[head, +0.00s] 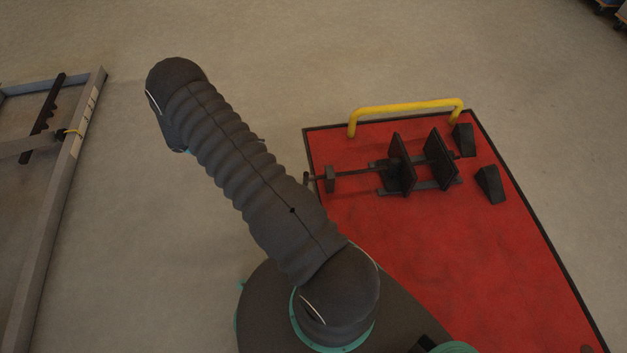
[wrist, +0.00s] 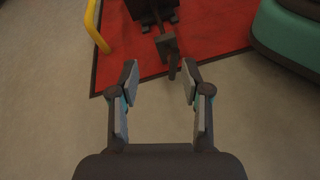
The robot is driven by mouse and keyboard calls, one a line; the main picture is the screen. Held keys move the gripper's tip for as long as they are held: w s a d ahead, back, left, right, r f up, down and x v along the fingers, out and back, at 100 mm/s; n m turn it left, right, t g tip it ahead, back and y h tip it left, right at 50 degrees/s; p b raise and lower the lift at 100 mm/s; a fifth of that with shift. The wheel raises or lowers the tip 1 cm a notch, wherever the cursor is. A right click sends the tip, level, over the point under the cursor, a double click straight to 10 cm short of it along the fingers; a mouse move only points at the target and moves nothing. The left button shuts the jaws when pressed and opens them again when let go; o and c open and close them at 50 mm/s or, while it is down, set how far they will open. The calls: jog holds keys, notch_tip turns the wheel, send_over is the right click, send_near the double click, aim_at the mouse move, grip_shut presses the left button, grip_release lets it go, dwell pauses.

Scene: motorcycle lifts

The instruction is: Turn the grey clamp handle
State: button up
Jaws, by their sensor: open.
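The clamp handle (head: 306,179) is a short dark grey bar at the left end of the clamp's screw rod (head: 352,172), by the left edge of the red lift platform (head: 400,255). In the wrist view the handle (wrist: 173,68) shows ahead, slightly right of centre between the fingertips. My gripper (wrist: 160,79) is open with nothing between its fingers. The handle appears beyond the fingertips and apart from them; the exact distance is hard to tell. In the head view my gripper is hidden and only my arm shows.
Two upright dark clamp plates (head: 402,164) stand on the platform, with black wedges (head: 490,184) to their right. A yellow rail (head: 405,106) rises at the platform's far end, on the left in the wrist view (wrist: 96,28). A grey frame (head: 60,200) stands at far left; bare floor lies between.

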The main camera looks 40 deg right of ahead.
aim_at(309, 179)
jog(key=s+f+n+h, duration=0.1)
jog(key=f, duration=0.4)
jog(key=s+d+f+n+h+b, duration=0.1)
jog(key=f, duration=0.5)
jog(key=s+d+f+n+h, duration=0.1)
jog(key=f+h, duration=0.1)
jog(key=f, duration=0.3)
jog(key=shift+s+f+g+b, duration=0.25)
jog(key=shift+s+g+b, duration=0.05)
jog(key=shift+s+g, duration=0.1)
jog(key=p+x, duration=0.1)
jog(key=x, duration=1.3)
jog(key=shift+w+f, duration=0.1)
grip_shut()
